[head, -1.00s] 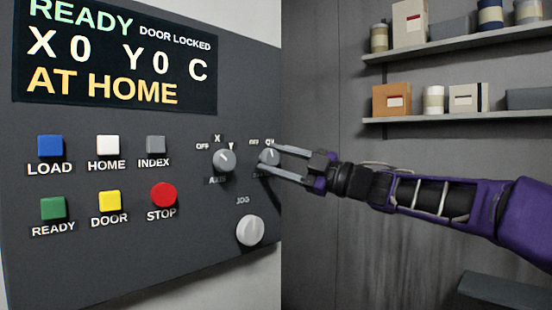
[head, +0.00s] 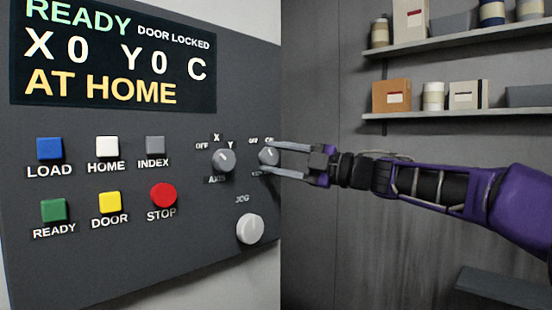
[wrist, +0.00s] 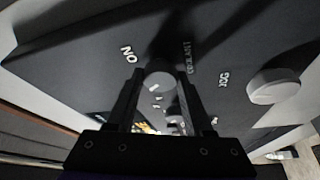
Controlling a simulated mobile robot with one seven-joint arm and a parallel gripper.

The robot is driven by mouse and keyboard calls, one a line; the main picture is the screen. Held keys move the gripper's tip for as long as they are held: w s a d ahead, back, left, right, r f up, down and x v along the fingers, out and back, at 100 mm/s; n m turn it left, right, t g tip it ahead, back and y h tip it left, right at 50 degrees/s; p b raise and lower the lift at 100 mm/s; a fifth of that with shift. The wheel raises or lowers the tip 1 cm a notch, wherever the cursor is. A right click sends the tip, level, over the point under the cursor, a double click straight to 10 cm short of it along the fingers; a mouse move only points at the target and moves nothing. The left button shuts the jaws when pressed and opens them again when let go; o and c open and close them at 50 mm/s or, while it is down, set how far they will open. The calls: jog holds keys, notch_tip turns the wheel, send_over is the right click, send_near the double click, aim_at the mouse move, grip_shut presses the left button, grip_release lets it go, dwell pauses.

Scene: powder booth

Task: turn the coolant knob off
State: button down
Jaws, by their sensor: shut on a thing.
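The coolant knob (head: 268,156) is a small grey round knob with a white mark, at the right edge of the dark control panel. In the head view, my gripper (head: 272,158) has one finger above it and one below. In the wrist view, the knob (wrist: 160,79) sits between the fingertips of my gripper (wrist: 157,85), which is shut on it. The ON label (wrist: 128,54) and the COOLANT label (wrist: 188,57) show beside it. In the head view, the fingers partly cover the labels, and I cannot tell exactly where the mark points.
The axis knob (head: 223,160) is close on the left. The white jog knob (head: 250,229) is below. The red stop button (head: 163,195) and several coloured buttons are farther left. Shelves with boxes (head: 392,96) hang at the back right.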

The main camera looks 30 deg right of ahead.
jog(key=shift+c, duration=1.5)
grip_release()
jog(key=v, duration=1.7)
jog(key=shift+s+d, duration=0.1)
jog(key=shift+d, duration=0.05)
